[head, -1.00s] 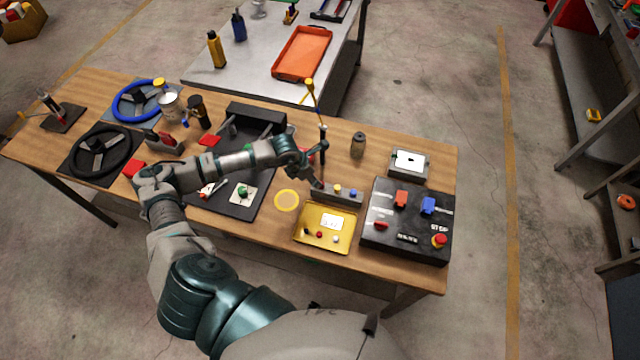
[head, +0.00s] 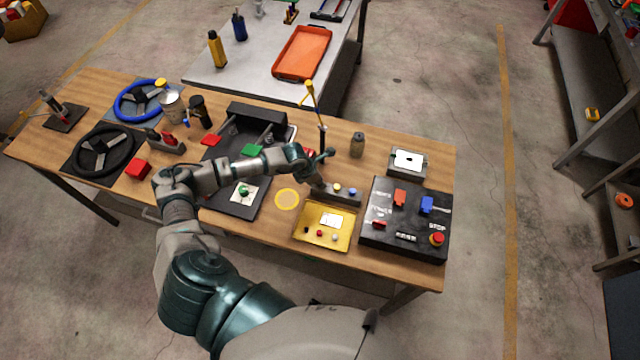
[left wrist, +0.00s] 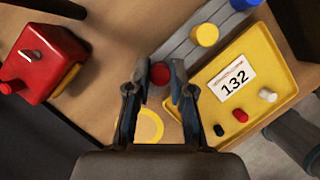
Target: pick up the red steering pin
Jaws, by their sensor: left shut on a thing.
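The red steering pin shows in the left wrist view as a round red head (left wrist: 160,74) between my left gripper's fingertips (left wrist: 158,92). The fingers are shut on it. It is at the end of a grey rack (left wrist: 188,47), which also carries a yellow pin (left wrist: 205,35) and a blue pin; I cannot tell whether the red pin is clear of the rack. In the head view my left gripper (head: 317,184) is at the left end of the rack, and the red pin is hidden there. My right gripper is not in view.
A yellow tray (head: 312,235) labelled 132 holds small black, red and white pieces in front of the rack. A black control box (head: 405,222) stands to its right. A yellow ring (head: 287,199) lies on the table left of the tray.

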